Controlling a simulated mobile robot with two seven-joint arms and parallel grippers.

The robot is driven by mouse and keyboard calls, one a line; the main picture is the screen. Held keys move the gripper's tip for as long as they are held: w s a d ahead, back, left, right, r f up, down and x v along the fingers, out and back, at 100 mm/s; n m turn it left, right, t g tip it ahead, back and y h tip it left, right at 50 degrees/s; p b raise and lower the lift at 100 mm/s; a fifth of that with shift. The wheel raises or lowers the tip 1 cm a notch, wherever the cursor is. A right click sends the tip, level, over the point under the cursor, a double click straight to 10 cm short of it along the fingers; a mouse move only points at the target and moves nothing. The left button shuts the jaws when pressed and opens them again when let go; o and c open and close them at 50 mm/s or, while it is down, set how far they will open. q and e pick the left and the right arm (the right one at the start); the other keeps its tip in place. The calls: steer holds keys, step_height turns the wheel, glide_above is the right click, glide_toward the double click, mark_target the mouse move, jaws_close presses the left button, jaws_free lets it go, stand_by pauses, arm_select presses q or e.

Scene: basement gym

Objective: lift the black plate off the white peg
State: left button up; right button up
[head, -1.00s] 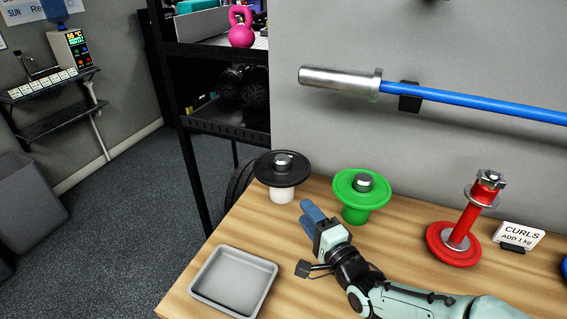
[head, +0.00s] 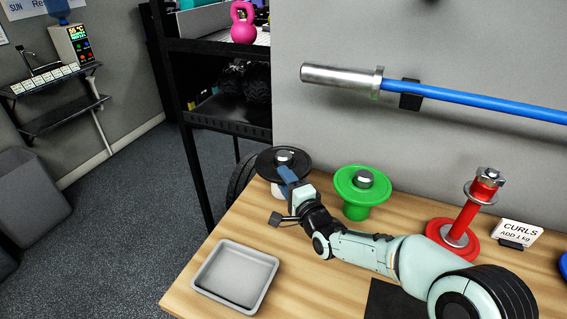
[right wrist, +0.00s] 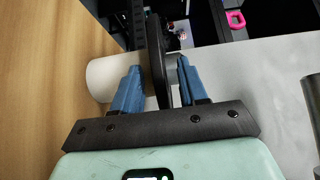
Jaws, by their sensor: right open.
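The black plate (head: 264,164) sits level on top of the white peg (head: 276,190) at the back left of the wooden table. A silver knob shows at the plate's middle. My right gripper (head: 286,174) is at the plate's front right edge. In the right wrist view the black plate (right wrist: 157,65) is seen edge-on between the two blue fingers of my open gripper (right wrist: 158,80), with a gap on each side. The white peg (right wrist: 103,78) shows beyond the left finger. My left gripper is not in view.
A green plate on a green peg (head: 362,188) stands close to the right of my gripper. A grey tray (head: 211,292) lies at the table's front left. A red stand (head: 440,232) and a CURLS sign (head: 521,232) are farther right. A black shelf rack (head: 195,130) stands behind left.

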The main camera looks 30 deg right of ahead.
jaws_close()
stand_by(1.3)
steer(key=shift+r, duration=0.25)
